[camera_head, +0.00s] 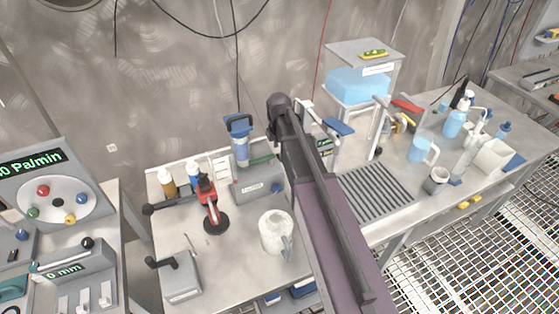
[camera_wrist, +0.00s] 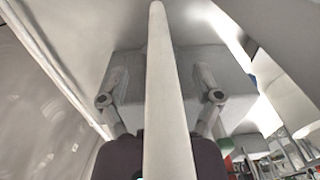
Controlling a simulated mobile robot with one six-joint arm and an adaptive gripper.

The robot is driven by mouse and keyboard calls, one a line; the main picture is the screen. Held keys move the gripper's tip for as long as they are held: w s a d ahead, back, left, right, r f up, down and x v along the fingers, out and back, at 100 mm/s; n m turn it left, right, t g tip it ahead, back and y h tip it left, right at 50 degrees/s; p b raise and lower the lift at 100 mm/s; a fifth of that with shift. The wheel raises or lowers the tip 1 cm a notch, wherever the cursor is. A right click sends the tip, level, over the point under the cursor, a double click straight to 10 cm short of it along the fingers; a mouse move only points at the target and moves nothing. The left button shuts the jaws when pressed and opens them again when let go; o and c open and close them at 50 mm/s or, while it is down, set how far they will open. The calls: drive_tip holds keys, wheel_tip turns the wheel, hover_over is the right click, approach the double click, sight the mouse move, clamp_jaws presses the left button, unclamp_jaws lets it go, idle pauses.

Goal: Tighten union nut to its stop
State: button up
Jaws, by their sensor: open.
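I cannot make out a union nut in either view. My gripper (camera_wrist: 161,84) shows in the wrist view with its two fingers apart, one on each side of a long pale bar (camera_wrist: 167,120). The bar runs up the middle of the picture; I cannot tell whether it lies between the fingers or nearer the camera. A broad grey block (camera_wrist: 240,60) fills the space behind the fingers. In the head view my arm crosses the middle of the bench, and my gripper cannot be made out there.
A clear filter housing with a blue cap (camera_head: 239,145) is at the back wall. A red tool stand (camera_head: 208,205), white jug (camera_head: 275,231) and crank box (camera_head: 177,278) occupy the left bench (camera_head: 225,285). A blue tank (camera_head: 357,87), slotted drain (camera_head: 376,192) and bottles stand right.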

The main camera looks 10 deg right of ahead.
drive_tip(key=shift+s+f+b, duration=0.1)
drive_tip(key=shift+f+b, duration=1)
drive_tip(key=shift+f, duration=0.3)
clamp_jaws()
